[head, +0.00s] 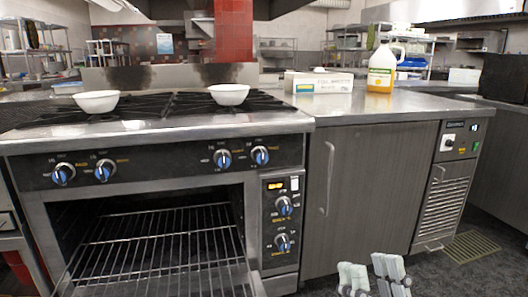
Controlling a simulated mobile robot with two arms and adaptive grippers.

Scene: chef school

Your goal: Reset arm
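My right gripper (370,268) shows at the bottom edge, right of centre, low in front of the grey cabinet door. Its two pale fingers stand apart with a gap between them, and I see nothing held there. The rest of the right arm is cut off by the frame. My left gripper is not in view.
A stove (150,131) with an open oven and wire racks (160,245) stands at left. Two white bowls (96,101) (229,94) sit on its grates. Some floor shows at lower right.

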